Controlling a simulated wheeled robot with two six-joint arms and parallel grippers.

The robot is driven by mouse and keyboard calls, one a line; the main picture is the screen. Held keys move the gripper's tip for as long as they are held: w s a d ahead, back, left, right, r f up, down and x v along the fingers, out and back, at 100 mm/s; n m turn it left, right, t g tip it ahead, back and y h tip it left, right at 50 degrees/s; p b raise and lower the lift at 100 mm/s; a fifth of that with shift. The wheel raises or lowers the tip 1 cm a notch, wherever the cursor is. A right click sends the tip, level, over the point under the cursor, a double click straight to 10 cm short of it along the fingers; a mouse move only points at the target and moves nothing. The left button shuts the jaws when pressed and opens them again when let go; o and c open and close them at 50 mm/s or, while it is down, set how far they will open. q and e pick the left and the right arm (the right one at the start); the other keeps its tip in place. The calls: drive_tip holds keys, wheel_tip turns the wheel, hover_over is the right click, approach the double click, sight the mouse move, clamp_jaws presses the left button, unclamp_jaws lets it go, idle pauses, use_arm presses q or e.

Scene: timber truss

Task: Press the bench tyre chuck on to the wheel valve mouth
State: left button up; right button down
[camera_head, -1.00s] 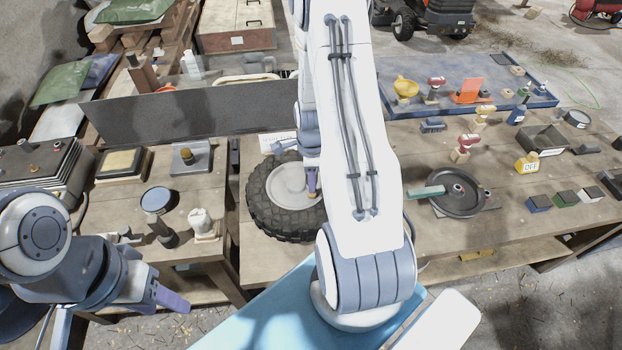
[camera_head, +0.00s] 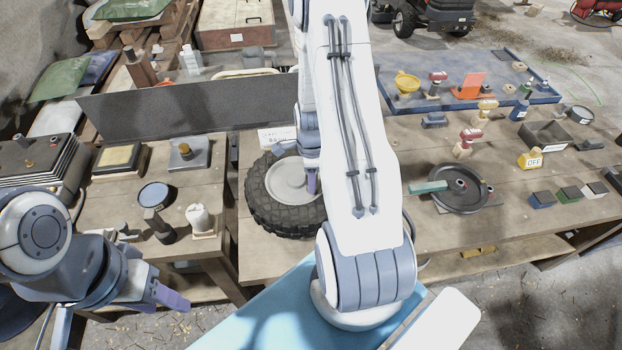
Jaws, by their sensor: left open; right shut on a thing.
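The wheel (camera_head: 287,181), a black knobbly tyre with a pale grey hub, lies flat on the middle bench. My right gripper (camera_head: 312,185) is at the right side of the hub, partly behind my own big white arm link. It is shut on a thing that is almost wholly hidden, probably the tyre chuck. The valve mouth is too small and covered to make out, so I cannot tell whether the two touch. My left gripper (camera_head: 172,297) is open and empty at the lower left, in front of the left bench and well away from the wheel.
A dark upright panel (camera_head: 190,108) stands behind the left bench. A round-topped stand (camera_head: 155,197) and a white-topped part (camera_head: 199,218) are near my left arm. A black round plate (camera_head: 459,190) lies right of my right arm. A blue tray (camera_head: 470,92) is behind it.

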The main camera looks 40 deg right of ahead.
drive_tip(key=shift+f, duration=0.2)
drive_tip(key=c, duration=0.5)
unclamp_jaws()
drive_tip(key=shift+r, duration=0.1)
drive_tip(key=shift+o, duration=0.2)
drive_tip(key=shift+s, duration=0.1)
drive_tip(key=r+b, duration=0.1)
drive_tip(key=r, duration=0.9)
drive_tip(key=shift+w+r+b, duration=0.2)
drive_tip(key=shift+r+b, duration=0.05)
drive_tip(key=shift+b, duration=0.1)
